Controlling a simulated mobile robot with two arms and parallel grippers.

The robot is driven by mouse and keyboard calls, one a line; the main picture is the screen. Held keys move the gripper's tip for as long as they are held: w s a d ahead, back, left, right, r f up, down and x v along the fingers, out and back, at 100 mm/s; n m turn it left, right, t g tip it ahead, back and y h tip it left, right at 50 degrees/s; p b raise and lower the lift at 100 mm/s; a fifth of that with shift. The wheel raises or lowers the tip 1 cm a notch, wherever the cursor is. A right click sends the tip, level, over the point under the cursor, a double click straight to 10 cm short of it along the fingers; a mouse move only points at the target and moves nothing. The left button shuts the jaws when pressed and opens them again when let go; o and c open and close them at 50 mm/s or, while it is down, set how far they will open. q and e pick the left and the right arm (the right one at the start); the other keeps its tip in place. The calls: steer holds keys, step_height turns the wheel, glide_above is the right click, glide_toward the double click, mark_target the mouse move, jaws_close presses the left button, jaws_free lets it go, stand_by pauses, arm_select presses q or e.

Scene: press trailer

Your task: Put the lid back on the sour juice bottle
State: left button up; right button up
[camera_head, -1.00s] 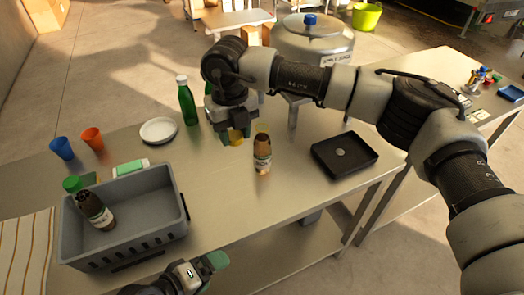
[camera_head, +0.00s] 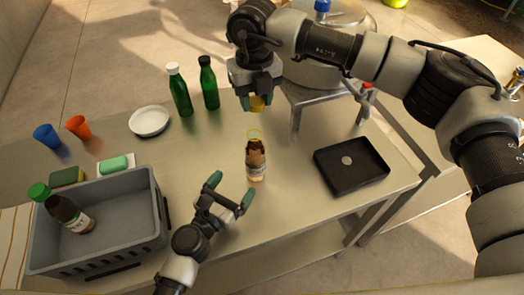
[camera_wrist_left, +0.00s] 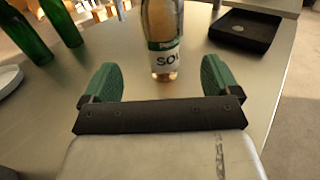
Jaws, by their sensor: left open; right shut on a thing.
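The sour juice bottle (camera_head: 256,163) stands upright on the table, with an uncapped, yellowish neck. My left gripper (camera_head: 232,188) is open and low over the table, just in front of the bottle; the bottle stands ahead of the fingers. My right gripper (camera_head: 256,97) is shut on a yellow lid (camera_head: 257,104), held above and behind the bottle, apart from it.
A black tray (camera_head: 335,183) with a small round disc lies right of the bottle. A grey crate (camera_head: 125,205) with a green-capped brown bottle (camera_head: 66,210) stands at left. Green bottles (camera_head: 180,92), a white plate (camera_head: 149,121) and cups (camera_head: 78,127) stand farther back.

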mark_target(249, 163)
steer(key=shift+s+a+r, duration=0.2)
steer(key=shift+s+a, duration=0.15)
steer(key=shift+s, duration=0.1)
steer(key=shift+s+a+r, duration=0.15)
steer(key=shift+s+a, duration=0.15)
steer(key=shift+s, duration=0.15)
arm_select(q)
steer(key=shift+w+d, duration=0.45)
steer(key=shift+w, duration=0.1)
arm_select(e)
steer(key=shift+w+d+f, duration=0.3)
steer(key=shift+w+d, duration=0.25)
arm_select(q)
steer(key=x, duration=0.9)
steer(key=shift+w+d, duration=0.15)
steer(key=shift+w, duration=0.25)
arm_select(e)
steer(key=shift+a, duration=0.1)
arm_select(q)
steer(key=shift+r, duration=0.1)
arm_select(e)
steer(key=shift+s+r, duration=0.1)
arm_select(q)
steer(key=shift+s, duration=0.1)
arm_select(e)
steer(key=shift+a, duration=0.1)
arm_select(q)
steer(key=c, duration=1.4)
arm_select(e)
steer(key=shift+f, duration=2.5)
